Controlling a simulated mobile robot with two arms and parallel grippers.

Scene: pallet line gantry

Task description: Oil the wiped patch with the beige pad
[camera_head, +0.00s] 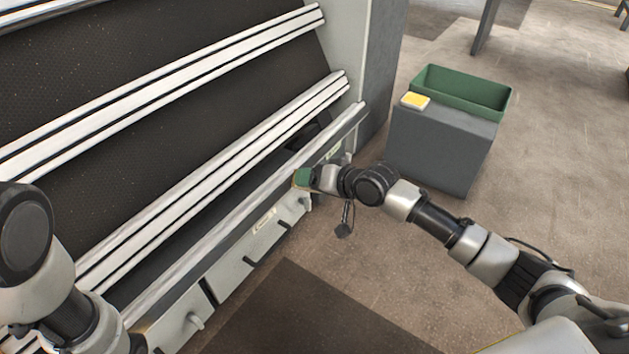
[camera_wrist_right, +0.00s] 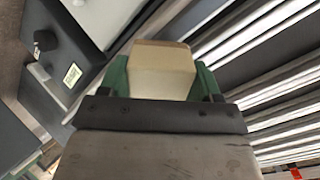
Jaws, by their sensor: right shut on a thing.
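My right gripper (camera_head: 303,179) is at the right end of the slanted gantry frame, close to the lower ledge (camera_head: 222,236). In the right wrist view its green fingers (camera_wrist_right: 160,84) are shut on a beige pad (camera_wrist_right: 163,66), which sticks out past them. In the head view the pad is mostly hidden by the fingers, and I cannot tell whether it touches the frame. A dark patch (camera_head: 303,134) shows on the panel above the ledge; I cannot tell whether it is the wiped patch. My left arm enters at the left; its gripper is out of view.
A grey cabinet (camera_head: 436,150) stands right of the frame with a green open bin (camera_head: 462,92) and a yellow-and-white pad (camera_head: 415,101) on top. White double rails (camera_head: 215,172) cross the dark panel. A dark mat (camera_head: 310,318) lies in front; the floor right is clear.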

